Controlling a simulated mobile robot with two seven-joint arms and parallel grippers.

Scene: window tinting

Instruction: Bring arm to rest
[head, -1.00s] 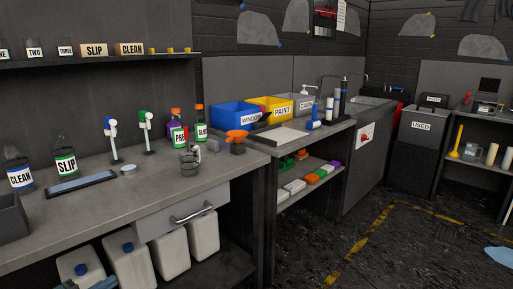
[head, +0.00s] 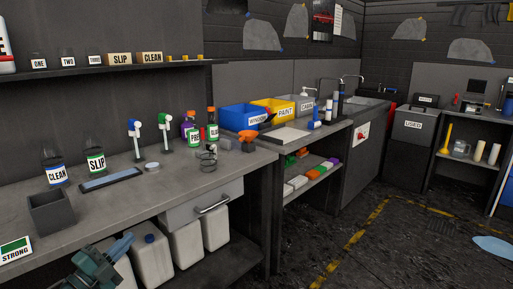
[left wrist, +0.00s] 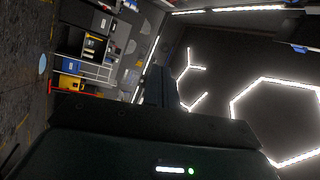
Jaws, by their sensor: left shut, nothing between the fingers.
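My left gripper (head: 122,246) is at the bottom left of the head view, in front of the lower shelf and the white jugs, below the worktop edge. It is shut and holds nothing. In the left wrist view its dark fingers (left wrist: 160,88) point toward the ceiling and a far wall, and the view is tilted sideways. My right gripper is not in view.
The worktop (head: 115,200) carries a grey bin (head: 52,213), CLEAN and SLIP bottles (head: 96,163), a dark tray (head: 111,180) and spray bottles (head: 211,128). White jugs (head: 186,246) stand below. The floor (head: 400,250) at right is mostly open.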

